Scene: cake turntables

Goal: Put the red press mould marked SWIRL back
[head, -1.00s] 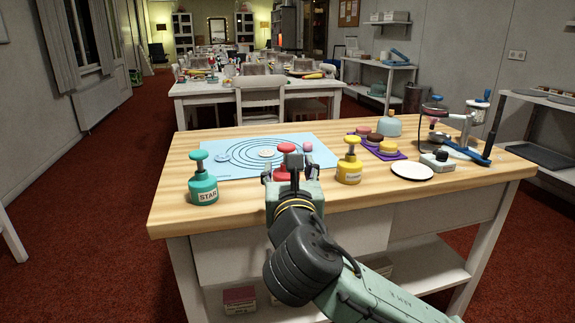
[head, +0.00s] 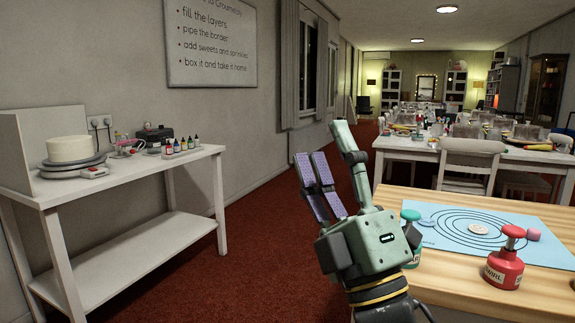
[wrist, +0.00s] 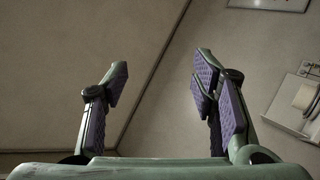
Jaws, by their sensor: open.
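The red press mould marked SWIRL (head: 504,268) stands upright on the wooden table, at the right of the head view, near the table's front edge. A teal press mould (head: 410,236) stands to its left, partly hidden behind my gripper. My gripper (head: 332,146) is open and empty, raised in the air left of the table and apart from the red mould. In the wrist view its two fingers (wrist: 160,88) are spread with nothing between them, facing the wall and ceiling.
A blue mat (head: 455,243) with printed circles lies on the table, with a white disc (head: 478,229) and a small pink piece (head: 533,234) on it. A white side table (head: 125,173) holds a cake and bottles at left. Red carpet lies between.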

